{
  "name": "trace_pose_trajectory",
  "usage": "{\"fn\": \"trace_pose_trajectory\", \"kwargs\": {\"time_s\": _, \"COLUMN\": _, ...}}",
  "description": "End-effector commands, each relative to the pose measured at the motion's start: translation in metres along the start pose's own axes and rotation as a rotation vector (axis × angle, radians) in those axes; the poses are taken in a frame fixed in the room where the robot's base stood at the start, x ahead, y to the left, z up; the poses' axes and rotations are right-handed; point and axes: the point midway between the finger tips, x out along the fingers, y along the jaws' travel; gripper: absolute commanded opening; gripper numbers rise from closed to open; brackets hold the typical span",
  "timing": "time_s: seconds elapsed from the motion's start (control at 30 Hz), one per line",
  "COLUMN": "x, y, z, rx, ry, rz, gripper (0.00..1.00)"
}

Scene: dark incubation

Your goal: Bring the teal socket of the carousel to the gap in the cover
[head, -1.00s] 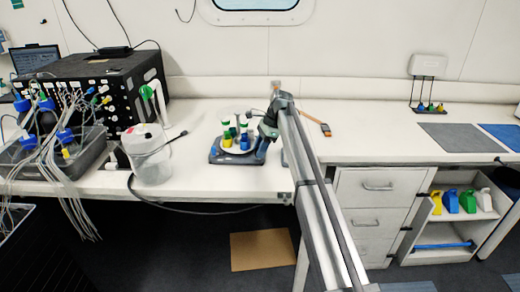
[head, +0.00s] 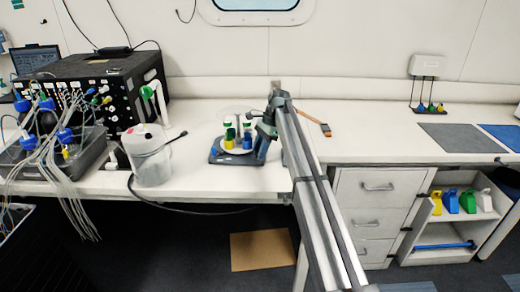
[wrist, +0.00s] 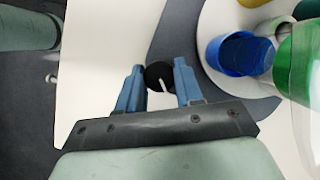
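The carousel is a pale round disc (wrist: 208,77) on a dark grey base (wrist: 262,106), seen at the right in the wrist view. In the head view its disc (head: 228,151) stands left of my gripper (head: 262,150). It carries a blue cup (wrist: 238,54), a bright green piece (wrist: 298,62) and yellow pieces.
A tool with an orange end (head: 326,130) lies right of my arm. The bench behind the carousel is mostly clear.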

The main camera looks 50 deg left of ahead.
Motion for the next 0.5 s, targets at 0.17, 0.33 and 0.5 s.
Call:
{"fn": "trace_pose_trajectory", "kwargs": {"time_s": 0.17, "x": -0.0001, "y": 0.0, "z": -0.0001, "rx": 0.001, "ry": 0.0, "rz": -0.001, "gripper": 0.53}}
{"fn": "trace_pose_trajectory", "kwargs": {"time_s": 0.33, "x": 0.0, "y": 0.0, "z": 0.0, "rx": 0.0, "ry": 0.0, "rz": -0.001, "gripper": 0.6}}
{"fn": "trace_pose_trajectory", "kwargs": {"time_s": 0.5, "x": -0.001, "y": -0.0002, "z": 0.0001, "rx": 0.0, "ry": -0.001, "rz": -0.001, "gripper": 0.6}}
